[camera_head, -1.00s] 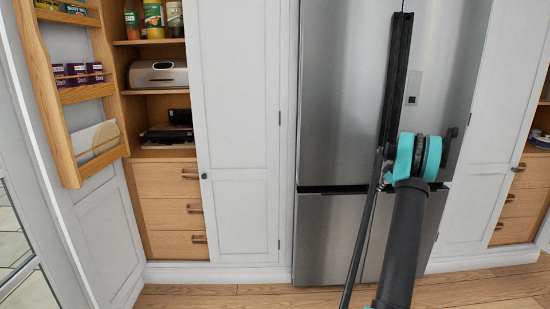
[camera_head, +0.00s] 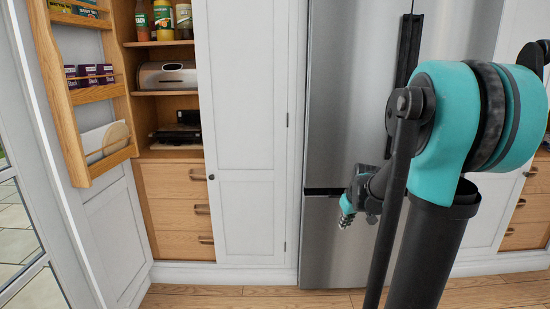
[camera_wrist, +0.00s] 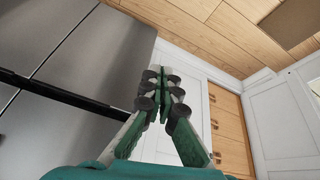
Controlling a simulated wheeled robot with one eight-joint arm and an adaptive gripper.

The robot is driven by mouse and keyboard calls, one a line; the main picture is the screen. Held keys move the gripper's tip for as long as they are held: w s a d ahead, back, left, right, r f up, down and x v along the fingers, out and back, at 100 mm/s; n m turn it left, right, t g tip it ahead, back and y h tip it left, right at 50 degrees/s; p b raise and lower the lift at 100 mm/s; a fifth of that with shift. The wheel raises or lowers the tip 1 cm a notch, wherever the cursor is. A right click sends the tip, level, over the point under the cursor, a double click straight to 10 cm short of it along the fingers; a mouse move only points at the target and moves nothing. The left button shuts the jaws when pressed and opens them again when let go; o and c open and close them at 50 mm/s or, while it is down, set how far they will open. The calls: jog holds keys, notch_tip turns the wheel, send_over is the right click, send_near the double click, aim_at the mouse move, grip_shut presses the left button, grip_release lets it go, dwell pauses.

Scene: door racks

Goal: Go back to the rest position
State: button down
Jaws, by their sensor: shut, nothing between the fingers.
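My gripper (camera_head: 345,212) shows in the head view in front of the steel fridge, left of my arm's large teal joint. In the wrist view my gripper (camera_wrist: 162,80) has its fingers together with nothing between them. It appears apart from the fridge and the cabinets. My arm is folded and hides the right part of the fridge in the head view.
The steel fridge (camera_head: 335,110) stands behind my arm. A white cabinet door (camera_head: 245,130) is to its left. Further left, an open door carries wooden racks (camera_head: 62,110) beside shelves and wooden drawers (camera_head: 175,212). Wooden floor (camera_head: 240,297) is clear in front.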

jog(key=s+a+f+m, duration=0.1)
jog(key=s+f, duration=0.3)
jog(key=s, duration=0.7)
jog(key=s+a+f+m, duration=0.2)
jog(key=s+a+f, duration=0.1)
jog(key=s, duration=0.8)
jog(key=shift+a+f+g+h, duration=0.3)
jog(key=shift+a+f, duration=0.1)
jog(key=shift+a, duration=0.25)
